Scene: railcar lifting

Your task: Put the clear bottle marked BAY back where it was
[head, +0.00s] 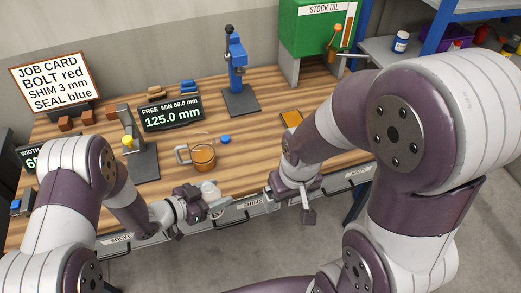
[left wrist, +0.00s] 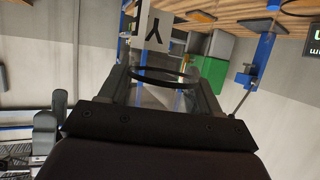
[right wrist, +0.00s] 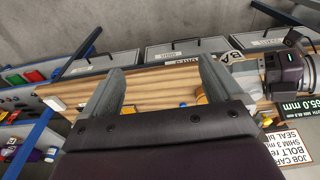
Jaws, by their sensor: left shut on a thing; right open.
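The clear bottle marked BAY shows in the head view (head: 209,189) as a small pale shape in my left gripper (head: 216,200), over the front edge of the bench. In the left wrist view the clear bottle (left wrist: 160,80) lies between the two fingers, with part of its white label (left wrist: 155,28) showing black letters. The label also shows in the right wrist view (right wrist: 235,57). My left gripper is shut on the bottle. My right gripper (right wrist: 157,88) is open with nothing between its fingers, near the front of the bench.
A blue press (head: 237,75), a green STOCK OIL tank (head: 312,30) and displays (head: 171,114) stand behind. An orange pad (head: 291,118) lies right. Labelled drawers (head: 253,205) line the front.

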